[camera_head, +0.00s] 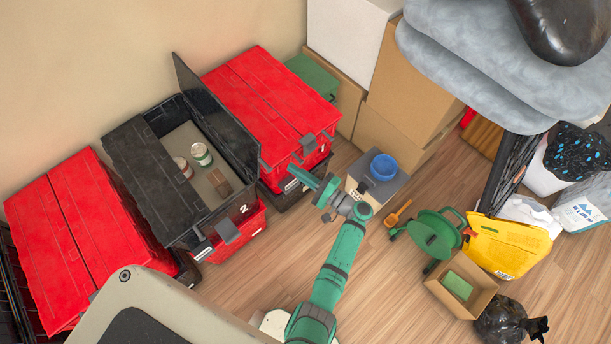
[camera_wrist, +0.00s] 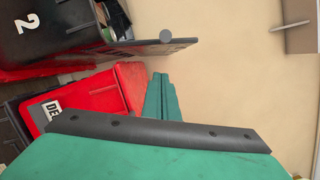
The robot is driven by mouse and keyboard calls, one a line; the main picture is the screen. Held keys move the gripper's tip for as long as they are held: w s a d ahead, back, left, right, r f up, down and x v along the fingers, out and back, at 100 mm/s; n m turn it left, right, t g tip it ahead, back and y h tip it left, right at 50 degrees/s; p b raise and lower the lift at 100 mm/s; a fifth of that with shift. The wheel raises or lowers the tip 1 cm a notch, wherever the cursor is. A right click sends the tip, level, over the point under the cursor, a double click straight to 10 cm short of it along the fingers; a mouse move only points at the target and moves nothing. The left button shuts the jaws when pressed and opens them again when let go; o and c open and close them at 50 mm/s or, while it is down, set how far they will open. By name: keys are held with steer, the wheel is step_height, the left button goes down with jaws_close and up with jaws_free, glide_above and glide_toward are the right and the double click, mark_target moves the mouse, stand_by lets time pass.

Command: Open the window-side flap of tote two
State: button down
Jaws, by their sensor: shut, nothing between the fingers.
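Tote two (camera_head: 243,212) stands in the middle of the row, black-topped with a "2" on its front; the "2" also shows in the wrist view (camera_wrist: 27,22). Its right flap (camera_head: 218,117) stands up, open, and shows edge-on in the wrist view (camera_wrist: 140,48). Its left flap (camera_head: 145,175) lies shut. No window is in view, so I cannot tell which flap is window-side. My gripper (camera_head: 293,169) is shut and empty, to the right of tote two, near tote one's front. Its fingertips (camera_wrist: 160,78) appear just below the raised flap in the wrist view.
Red-lidded tote one (camera_head: 270,95) is close on the right and another red tote (camera_head: 85,230) on the left. Two cans and a brown block (camera_head: 219,183) lie inside tote two. Floor in front is partly clear.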

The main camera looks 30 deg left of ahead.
steer(key=s+a+r, duration=0.2)
steer(key=a, duration=0.3)
steer(key=shift+s+a, duration=0.15)
steer(key=shift+s, duration=0.15)
